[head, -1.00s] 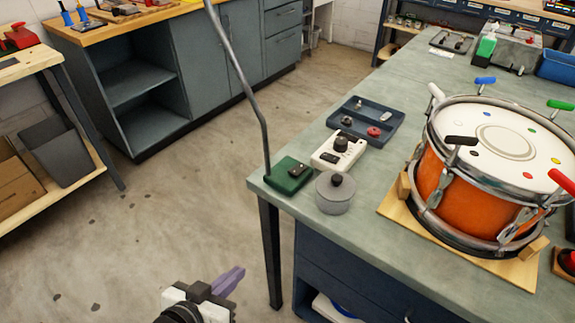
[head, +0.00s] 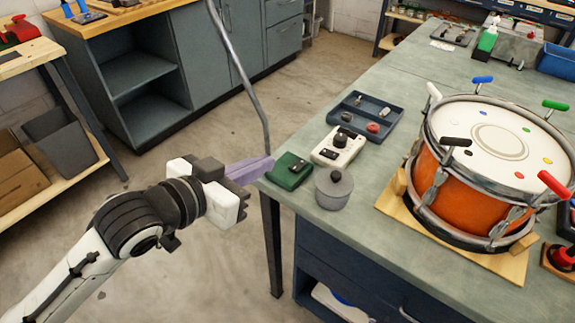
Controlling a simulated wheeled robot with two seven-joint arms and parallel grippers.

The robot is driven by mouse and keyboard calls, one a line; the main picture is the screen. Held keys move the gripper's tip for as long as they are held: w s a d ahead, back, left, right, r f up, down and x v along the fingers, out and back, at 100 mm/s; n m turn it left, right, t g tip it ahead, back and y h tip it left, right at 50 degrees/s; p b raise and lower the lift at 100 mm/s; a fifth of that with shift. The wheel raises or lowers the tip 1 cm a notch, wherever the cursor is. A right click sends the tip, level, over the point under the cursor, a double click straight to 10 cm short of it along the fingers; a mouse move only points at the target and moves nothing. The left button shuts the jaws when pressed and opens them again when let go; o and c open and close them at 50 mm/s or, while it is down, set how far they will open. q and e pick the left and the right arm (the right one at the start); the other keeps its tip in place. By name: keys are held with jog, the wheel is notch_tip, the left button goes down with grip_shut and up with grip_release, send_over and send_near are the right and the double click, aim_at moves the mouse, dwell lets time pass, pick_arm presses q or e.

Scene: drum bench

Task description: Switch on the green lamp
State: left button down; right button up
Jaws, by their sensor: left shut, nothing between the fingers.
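The green lamp's base (head: 288,171) sits at the left front corner of the bench, with a small dark switch on its top. Its grey bent stem (head: 250,92) rises from behind the base and runs out of the top of the view, so the lamp head is hidden. My left gripper (head: 268,164) is shut and empty. Its purple fingers are at the left edge of the green base, close to the foot of the stem; I cannot tell whether they touch. My right gripper is not in view.
Close to the lamp stand a grey lidded pot (head: 333,188) and a white box with a black knob (head: 339,147). A blue tray (head: 364,118) lies behind them. An orange drum (head: 470,185) on a wooden board fills the right side. Open floor lies left of the bench.

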pick_arm(q)
send_over(288, 178)
jog(key=f, duration=0.3)
jog(key=shift+w+d+f, duration=0.2)
jog(key=shift+w+f, duration=0.05)
jog(key=shift+w, duration=0.05)
jog(key=f, duration=0.2)
jog(key=shift+s+a+f, duration=0.2)
jog(key=shift+s+f, duration=0.1)
jog(key=shift+f, duration=0.65)
